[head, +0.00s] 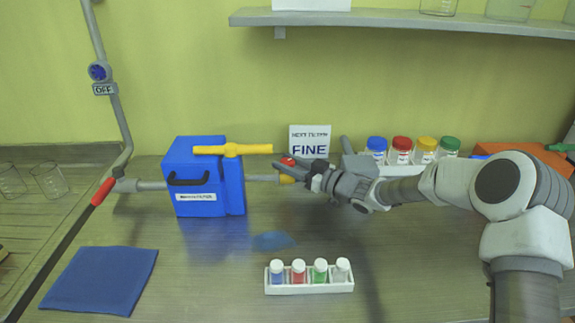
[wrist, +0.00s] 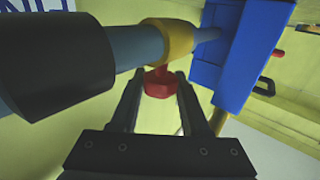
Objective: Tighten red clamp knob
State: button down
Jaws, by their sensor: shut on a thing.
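The red clamp knob (wrist: 158,86) sits between the two fingers of my gripper (wrist: 163,76) in the wrist view. My gripper is shut on it. The knob's stem joins a yellow clamp collar (wrist: 168,42) around a grey pipe (wrist: 133,45). In the head view the red knob (head: 288,161) shows at the tip of my gripper (head: 296,166), above the yellow collar (head: 287,180). The fingers partly hide the knob there.
A blue filter box (head: 195,165) with a yellow handle (head: 233,150) stands left of the collar on the pipe. A rack of colour-capped jars (head: 401,158) is behind my arm. A small vial rack (head: 310,284) and blue cloth (head: 100,280) lie in front.

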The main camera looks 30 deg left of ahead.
jog(key=shift+f+t+b, duration=0.15)
jog(key=shift+t+b, duration=0.15)
jog(key=shift+b, duration=0.05)
jog(key=m+t+b, duration=0.2)
jog(key=b, duration=0.1)
jog(key=shift+s+f+h, duration=0.1)
jog(key=shift+f+h, duration=0.1)
jog(key=shift+h, duration=0.2)
jog(key=m+t+h+b, duration=0.1)
jog(key=m+t+b, duration=0.1)
jog(key=b, duration=0.3)
jog(key=shift+a+t+h+b, duration=0.1)
jog(key=shift+t+h+b, duration=0.25)
jog(key=shift+t, duration=0.55)
jog(key=m+t+h+b, duration=0.2)
jog(key=b, duration=0.2)
jog(key=shift+r+m+t, duration=0.15)
jog(key=shift+m+t, duration=0.15)
jog(key=shift+r+m+t+h+b, duration=0.2)
jog(key=shift+m+t+h+b, duration=0.2)
jog(key=shift+t+h+b, duration=0.15)
jog(key=shift+c, duration=1.9)
grip_release()
